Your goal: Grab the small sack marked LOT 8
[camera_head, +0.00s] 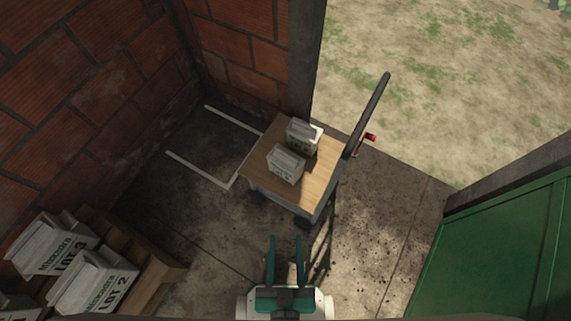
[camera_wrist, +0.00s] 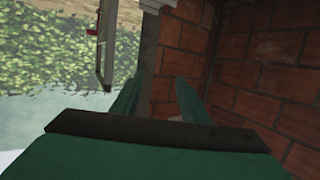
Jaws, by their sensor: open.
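Two small whitish sacks stand on a wooden-topped cart (camera_head: 258,166) in the head view. The nearer sack (camera_head: 285,164) is at the middle of the cart top, and the farther sack (camera_head: 302,136) is toward its back right edge. The print on both is too small to read, so I cannot tell which is LOT 8. My gripper (camera_head: 286,240) is open and empty, its two green fingers pointing toward the cart from the near side, apart from it. In the wrist view my fingers (camera_wrist: 155,105) show with no sack clearly between them.
Larger sacks marked LOT 3 (camera_head: 52,245) and LOT 2 (camera_head: 93,283) lie on a wooden pallet (camera_head: 155,262) at lower left. The cart's dark handle (camera_head: 368,112) rises at right. A green panel (camera_head: 510,255) bounds the right. Concrete floor around my gripper is clear.

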